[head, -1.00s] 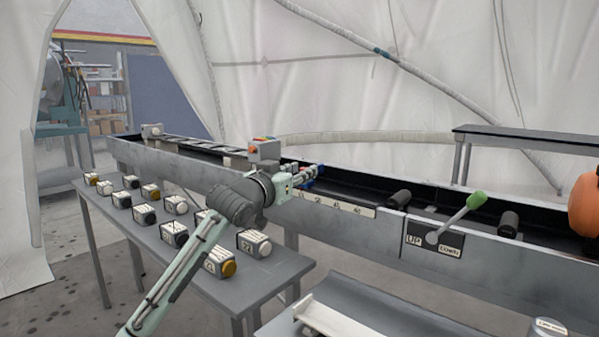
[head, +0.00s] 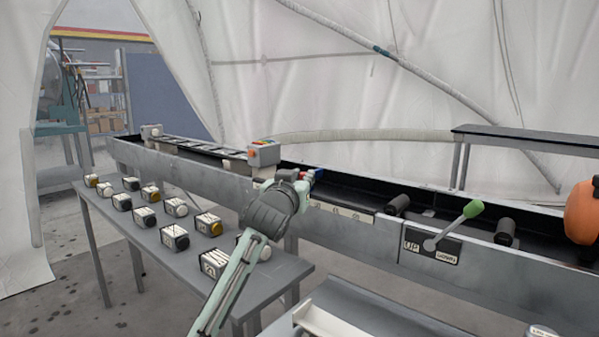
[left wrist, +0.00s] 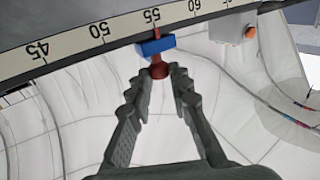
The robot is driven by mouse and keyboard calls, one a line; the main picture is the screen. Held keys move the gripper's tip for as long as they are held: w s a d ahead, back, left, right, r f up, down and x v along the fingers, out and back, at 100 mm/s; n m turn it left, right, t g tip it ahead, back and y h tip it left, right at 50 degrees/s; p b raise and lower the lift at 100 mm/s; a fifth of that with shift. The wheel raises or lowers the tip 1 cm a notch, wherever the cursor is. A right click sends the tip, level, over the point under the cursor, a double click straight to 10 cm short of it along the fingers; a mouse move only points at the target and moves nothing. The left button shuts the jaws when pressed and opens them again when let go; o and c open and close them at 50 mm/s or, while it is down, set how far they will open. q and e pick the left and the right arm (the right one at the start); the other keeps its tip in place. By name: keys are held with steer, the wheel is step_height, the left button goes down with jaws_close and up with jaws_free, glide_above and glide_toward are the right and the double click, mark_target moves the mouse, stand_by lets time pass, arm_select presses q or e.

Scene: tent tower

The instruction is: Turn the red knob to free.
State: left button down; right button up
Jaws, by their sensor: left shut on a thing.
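The red knob (left wrist: 158,71) is a small red piece in the left wrist view. It sits beside a blue block (left wrist: 155,46) at the edge of a numbered scale strip (left wrist: 105,30), close to the 55 mark. My left gripper (left wrist: 160,83) is shut on the red knob, one finger on each side. In the head view my left gripper (head: 303,185) is at the near wall of the long trough, by the blue block (head: 319,173). The knob is mostly hidden there. No "free" marking can be read. My right gripper is not in view.
A grey box with coloured buttons (head: 264,153) stands on the trough wall (head: 210,173) just left of the gripper. A green-handled lever (head: 473,208) and black rollers (head: 507,230) lie to the right. A side table (head: 280,278) carries several labelled blocks.

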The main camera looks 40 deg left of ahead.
arm_select(q)
steer(key=shift+w+d+n+g+y+b, duration=0.2)
steer(key=shift+n+g+y+b, duration=0.3)
steer(key=shift+n+g+y, duration=0.65)
steer(key=shift+w+d+n+g+y+b, duration=0.15)
steer(key=shift+n+g+y+b, duration=0.55)
steer(key=shift+y, duration=0.75)
steer(key=shift+w+d+n+g+y+b, duration=0.1)
steer(key=shift+d+n+g+y+b, duration=0.15)
steer(key=shift+n+g+y, duration=0.95)
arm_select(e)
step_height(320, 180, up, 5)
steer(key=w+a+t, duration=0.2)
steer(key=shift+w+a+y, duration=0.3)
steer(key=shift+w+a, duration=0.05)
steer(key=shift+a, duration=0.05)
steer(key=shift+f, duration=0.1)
arm_select(q)
steer(key=c, duration=1.4)
jaws_free()
steer(key=shift+s, duration=0.1)
steer(key=v, duration=1.2)
steer(key=shift+f, duration=0.2)
